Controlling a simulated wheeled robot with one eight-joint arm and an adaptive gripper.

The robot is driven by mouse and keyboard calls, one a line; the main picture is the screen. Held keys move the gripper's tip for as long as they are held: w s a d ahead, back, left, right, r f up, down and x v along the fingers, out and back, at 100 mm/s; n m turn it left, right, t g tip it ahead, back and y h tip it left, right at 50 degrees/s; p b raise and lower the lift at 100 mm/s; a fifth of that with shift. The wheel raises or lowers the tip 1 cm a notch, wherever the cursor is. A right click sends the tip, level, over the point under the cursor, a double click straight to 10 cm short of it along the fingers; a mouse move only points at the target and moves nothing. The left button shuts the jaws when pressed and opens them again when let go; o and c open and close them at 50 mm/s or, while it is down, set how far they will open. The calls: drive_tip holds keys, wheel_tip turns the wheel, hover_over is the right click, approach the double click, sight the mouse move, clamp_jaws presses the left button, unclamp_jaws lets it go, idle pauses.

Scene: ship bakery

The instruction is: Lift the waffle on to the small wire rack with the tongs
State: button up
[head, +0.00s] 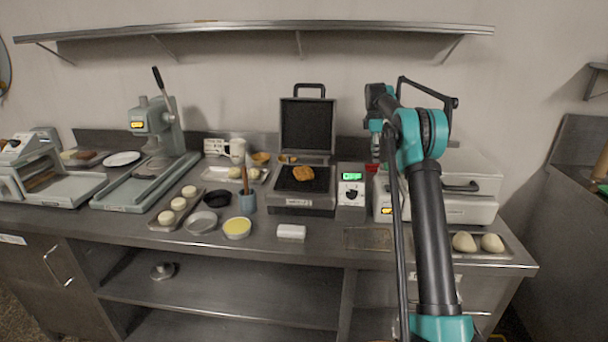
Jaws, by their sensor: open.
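The golden-brown waffle (303,174) lies on the lower plate of the open waffle iron (304,201), whose lid stands upright behind it. The small wire rack (368,239) lies flat near the counter's front edge, to the right of a white block, and looks empty. My gripper (376,154) hangs at the end of my arm, right of the iron and above the counter. It is open, and its fingers are small and partly hidden by the arm. I cannot make out the tongs.
A control box with a green display (351,185) stands right of the iron, beside a closed grey machine (470,185). A shelf (250,31) hangs above.

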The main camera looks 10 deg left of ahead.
sight(375, 165)
drive_tip(key=shift+d+f, duration=0.15)
drive_tip(key=shift+f, duration=1.2)
drive_tip(key=shift+d+f, duration=0.15)
drive_tip(key=shift+f, duration=1.2)
drive_tip(key=shift+c, duration=0.5)
drive_tip(key=c, duration=0.6)
wheel_tip(375, 165, up, 12)
